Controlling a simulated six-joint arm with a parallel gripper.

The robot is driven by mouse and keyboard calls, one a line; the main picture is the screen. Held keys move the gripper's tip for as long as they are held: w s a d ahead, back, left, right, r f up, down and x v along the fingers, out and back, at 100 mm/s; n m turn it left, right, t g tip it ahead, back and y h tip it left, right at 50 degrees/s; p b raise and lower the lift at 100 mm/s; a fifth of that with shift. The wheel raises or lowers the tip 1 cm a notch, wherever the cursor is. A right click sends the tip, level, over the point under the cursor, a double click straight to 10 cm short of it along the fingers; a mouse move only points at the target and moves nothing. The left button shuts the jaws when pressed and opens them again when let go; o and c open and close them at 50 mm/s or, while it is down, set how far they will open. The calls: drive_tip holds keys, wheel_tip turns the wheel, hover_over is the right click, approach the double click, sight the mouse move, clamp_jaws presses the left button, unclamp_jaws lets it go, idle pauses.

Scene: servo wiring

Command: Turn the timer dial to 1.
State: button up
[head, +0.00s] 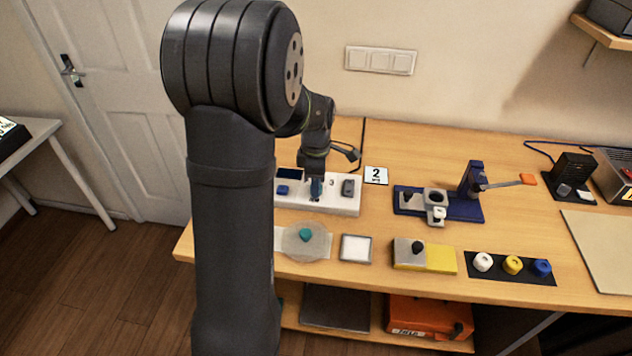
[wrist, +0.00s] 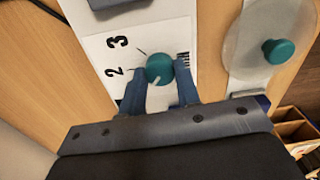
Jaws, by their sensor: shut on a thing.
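The numbers 2 and 3 show to the left of the knob; a 1 is not visible, and my left finger covers part of that area. My gripper (wrist: 160,88) is shut on the knob, one finger on each side. In the head view my gripper (head: 316,188) is down at the white panel (head: 345,205) and hides the dial.
A round translucent plate (head: 322,248) with another teal knob (head: 305,235) lies in front of the panel. The panel also has a blue switch (head: 282,190) and a grey one (head: 348,188). A card marked 2 (head: 376,175) and a blue fixture (head: 462,207) stand to the right.

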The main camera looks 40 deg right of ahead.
drive_tip(key=o, duration=1)
wheel_tip(320, 180, up, 18)
drive_tip(key=shift+f, duration=0.25)
drive_tip(key=shift+f, duration=0.15)
wheel_tip(320, 180, down, 17)
drive_tip(key=shift+f, duration=0.1)
idle(0.5)
